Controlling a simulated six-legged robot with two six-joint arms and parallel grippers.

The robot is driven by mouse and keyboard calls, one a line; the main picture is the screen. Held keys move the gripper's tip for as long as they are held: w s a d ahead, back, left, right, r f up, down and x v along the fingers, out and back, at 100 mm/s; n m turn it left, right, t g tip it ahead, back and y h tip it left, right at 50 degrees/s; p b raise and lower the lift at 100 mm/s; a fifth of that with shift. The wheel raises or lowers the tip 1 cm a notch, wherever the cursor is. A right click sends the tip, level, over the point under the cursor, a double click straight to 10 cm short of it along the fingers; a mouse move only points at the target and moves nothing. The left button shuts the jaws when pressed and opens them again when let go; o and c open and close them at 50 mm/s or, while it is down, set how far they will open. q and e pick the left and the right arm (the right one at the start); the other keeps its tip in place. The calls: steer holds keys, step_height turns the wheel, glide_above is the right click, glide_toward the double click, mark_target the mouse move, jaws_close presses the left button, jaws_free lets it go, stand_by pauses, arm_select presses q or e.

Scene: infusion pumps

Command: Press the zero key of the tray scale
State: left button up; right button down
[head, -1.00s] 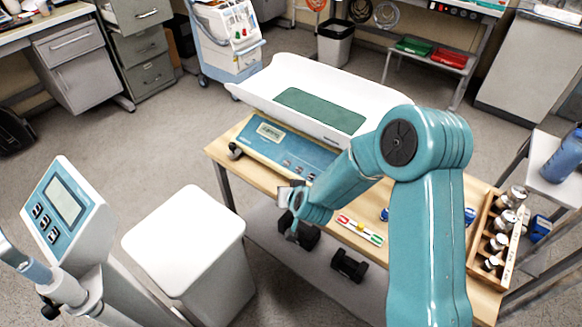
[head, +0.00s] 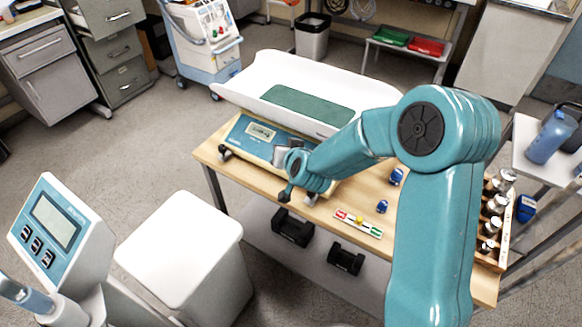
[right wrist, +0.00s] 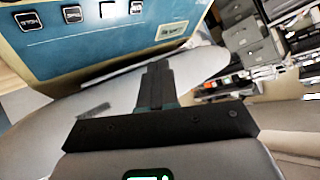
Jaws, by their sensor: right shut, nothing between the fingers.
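My right gripper (right wrist: 157,75) is shut and empty. In the head view its wrist is over the right part of the panel, hiding the keys there; its fingertips are not clear. The fingers appear beside the panel; contact cannot be told. My left gripper is not in view.

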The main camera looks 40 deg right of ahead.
steer(key=shift+w+d+f+b, duration=0.25)
steer(key=shift+d+f+b, duration=0.3)
steer(key=shift+f+b, duration=0.75)
steer(key=shift+w+d+f+b, duration=0.2)
steer(key=shift+d+f+b, duration=0.3)
steer(key=shift+f+b, duration=0.85)
steer(key=shift+w+d+f+b, duration=0.25)
steer(key=shift+d+f+b, duration=0.3)
steer(key=shift+f+b, duration=0.75)
steer(key=shift+f, duration=0.15)
steer(key=shift+w+d+f, duration=0.1)
steer(key=shift+d+f, duration=0.05)
steer(key=shift+f, duration=0.25)
steer(key=shift+d+f+b, duration=0.1)
steer(key=shift+f+b, duration=0.2)
steer(key=shift+b, duration=0.35)
steer(key=shift+a+r+p, duration=0.25)
steer(key=shift+r+p, duration=0.35)
steer(key=shift+r, duration=0.1)
